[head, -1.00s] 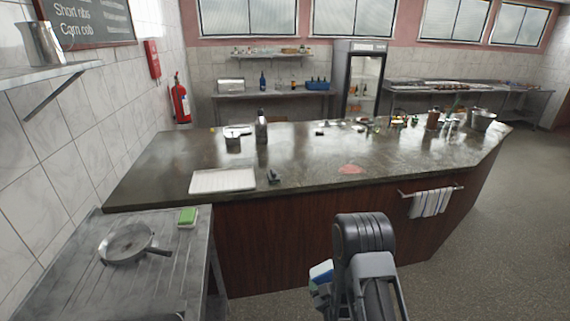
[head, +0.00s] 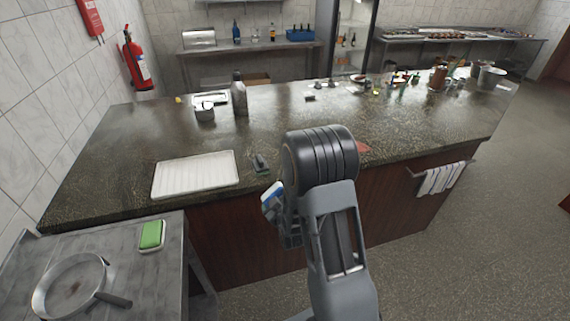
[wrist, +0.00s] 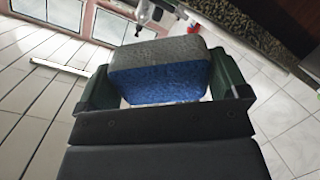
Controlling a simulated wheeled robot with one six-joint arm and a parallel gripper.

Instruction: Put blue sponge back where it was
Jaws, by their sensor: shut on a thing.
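The blue sponge (wrist: 165,82) has a blue face and a grey layer, and sits between the two jaws of my gripper (wrist: 160,90) in the wrist view. The jaws press on its two sides. In the head view the sponge (head: 271,196) shows as a small blue and white piece just left of my arm, in front of the counter's edge. My gripper in the head view is mostly hidden behind my arm. A green sponge (head: 151,235) lies on a small white dish on the metal side table (head: 150,287).
The dark stone counter (head: 120,130) bears a white tray (head: 195,173), a small dark object (head: 260,162), a grey bottle (head: 239,95) and a metal pot (head: 204,112). A frying pan (head: 70,285) stands on the side table. A striped towel (head: 440,179) hangs at the counter's front.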

